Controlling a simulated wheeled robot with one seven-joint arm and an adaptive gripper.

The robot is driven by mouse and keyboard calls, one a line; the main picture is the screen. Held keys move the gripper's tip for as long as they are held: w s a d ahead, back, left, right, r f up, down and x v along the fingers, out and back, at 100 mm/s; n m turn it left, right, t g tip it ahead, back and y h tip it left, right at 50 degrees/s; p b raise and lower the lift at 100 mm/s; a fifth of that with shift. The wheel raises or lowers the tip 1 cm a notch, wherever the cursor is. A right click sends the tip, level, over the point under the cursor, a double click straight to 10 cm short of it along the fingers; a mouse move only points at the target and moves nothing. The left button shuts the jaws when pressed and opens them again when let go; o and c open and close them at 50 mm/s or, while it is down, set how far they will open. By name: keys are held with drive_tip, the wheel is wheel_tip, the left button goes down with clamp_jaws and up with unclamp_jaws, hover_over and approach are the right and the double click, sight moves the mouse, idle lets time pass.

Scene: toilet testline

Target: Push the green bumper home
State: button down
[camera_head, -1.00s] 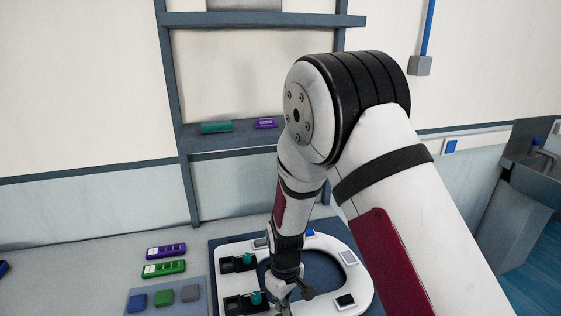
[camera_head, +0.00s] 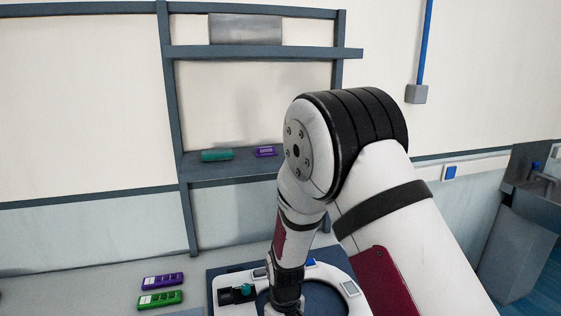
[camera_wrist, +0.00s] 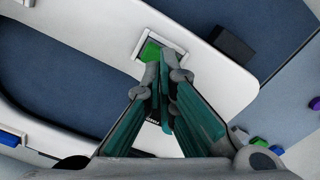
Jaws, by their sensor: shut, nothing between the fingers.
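The green bumper (camera_wrist: 151,51) sits in a light square-framed recess in the white toilet seat (camera_wrist: 100,27) in the wrist view. My gripper (camera_wrist: 164,60) is shut and empty. Its fingertips are at the lower right edge of the green bumper and cover part of it; I cannot tell whether they touch it or how deep it sits. In the head view the white seat (camera_head: 226,281) lies at the bottom, cut by the frame edge. My arm hides part of it, and the green bumper and my fingertips do not show there.
A blue bumper (camera_wrist: 10,138) is on the seat at the left. Small coloured pieces (camera_wrist: 258,142) lie at the right. Purple (camera_head: 162,280) and green (camera_head: 160,299) labelled items lie left of the seat.

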drive_tip(key=shift+f+b, duration=0.45)
drive_tip(key=shift+f, duration=0.8)
idle(0.9)
drive_tip(key=shift+r, duration=0.1)
idle(0.3)
wheel_tip(320, 180, up, 8)
drive_tip(key=p, duration=0.2)
drive_tip(key=shift+p, duration=0.35)
idle(0.4)
drive_tip(key=s+d+r+m+t, duration=0.1)
drive_tip(key=s+d+r, duration=0.15)
drive_tip(key=r, duration=0.45)
drive_tip(key=s+d+r+m+t, duration=0.15)
drive_tip(key=d+r, duration=0.25)
drive_tip(key=r, duration=0.4)
drive_tip(key=s+d+r+m, duration=0.1)
drive_tip(key=d+r+m, duration=0.15)
drive_tip(key=r, duration=0.45)
drive_tip(key=s+d+r+m+t, duration=0.1)
drive_tip(key=s+d+r, duration=0.3)
drive_tip(key=s, duration=0.4)
drive_tip(key=s+d+r+m+t, duration=0.2)
drive_tip(key=s+d+r, duration=0.3)
drive_tip(key=s, duration=0.4)
drive_tip(key=shift+r+m, duration=0.6)
drive_tip(key=shift+r, duration=0.1)
